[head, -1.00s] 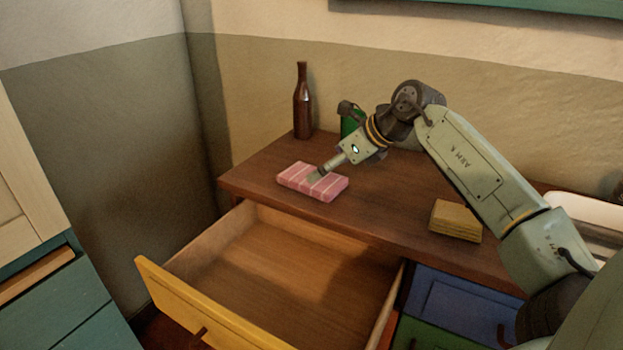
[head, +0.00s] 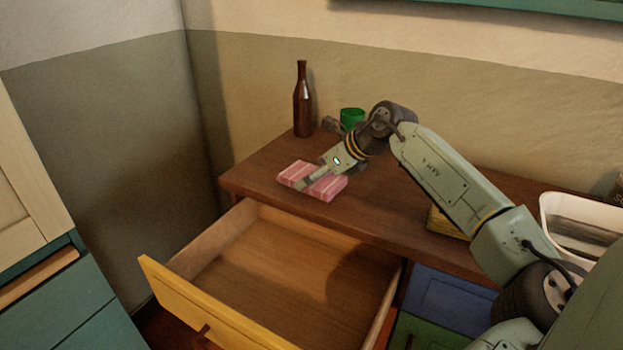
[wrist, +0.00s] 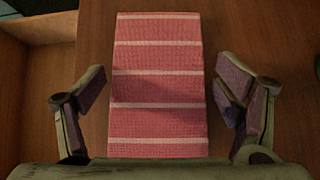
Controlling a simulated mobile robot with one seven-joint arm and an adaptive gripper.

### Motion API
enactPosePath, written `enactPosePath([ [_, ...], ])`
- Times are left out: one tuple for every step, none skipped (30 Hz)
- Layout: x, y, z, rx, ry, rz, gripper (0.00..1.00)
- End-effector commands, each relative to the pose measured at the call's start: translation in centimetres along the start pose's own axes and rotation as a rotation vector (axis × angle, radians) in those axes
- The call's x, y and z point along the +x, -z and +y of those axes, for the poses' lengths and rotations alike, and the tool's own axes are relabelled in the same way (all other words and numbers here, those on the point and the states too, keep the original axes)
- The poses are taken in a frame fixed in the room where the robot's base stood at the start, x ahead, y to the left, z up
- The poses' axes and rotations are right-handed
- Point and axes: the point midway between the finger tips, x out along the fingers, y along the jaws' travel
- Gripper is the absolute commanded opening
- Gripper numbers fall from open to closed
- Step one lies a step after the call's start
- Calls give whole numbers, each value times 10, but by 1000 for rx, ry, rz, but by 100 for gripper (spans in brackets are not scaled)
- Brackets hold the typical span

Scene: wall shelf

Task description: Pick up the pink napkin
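The pink napkin (head: 328,187) is a folded, flat block with white stripes, lying on the brown wooden top. It fills the middle of the wrist view (wrist: 158,85). My gripper (head: 308,184) is over the napkin and hides part of it in the head view. In the wrist view my gripper (wrist: 158,97) is open, with one finger on each side of the napkin. Gaps show between the fingers and the napkin's edges. How far the fingertips are above the wooden top is hard to tell.
A brown bottle (head: 303,103) and a green cup (head: 352,118) stand at the back. A yellow block (head: 443,223) is partly behind my arm. A white bin (head: 580,222) is at the right. An open, empty yellow drawer (head: 215,310) juts out below the top's front edge.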

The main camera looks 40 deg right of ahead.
Motion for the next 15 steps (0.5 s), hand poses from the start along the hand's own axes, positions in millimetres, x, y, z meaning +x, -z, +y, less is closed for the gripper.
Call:
enactPosePath([
  [0, 0, 0, 0, 0, 0, 78],
  [0, 0, 0, 0, 0, 0, 76],
  [0, 0, 0, 0, 0, 0, 74],
  [0, 0, 0, 0, 0, 0, 72],
  [0, 0, 0, 0, 0, 0, 70],
  [0, 0, 0, 0, 0, 0, 67],
  [0, 0, 0, 0, 0, 0, 65],
  [0, 0, 0, 0, 0, 0, 63],
  [0, 0, 0, 0, 0, 0, 60],
  [0, 0, 0, 0, 0, 0, 58],
  [0, 0, 0, 0, 0, 0, 56],
  [0, 0, 0, 0, 0, 0, 54],
  [0, 0, 0, 0, 0, 0, 52],
  [0, 0, 0, 0, 0, 0, 51],
  [0, 0, 0, 0, 0, 0, 51],
])
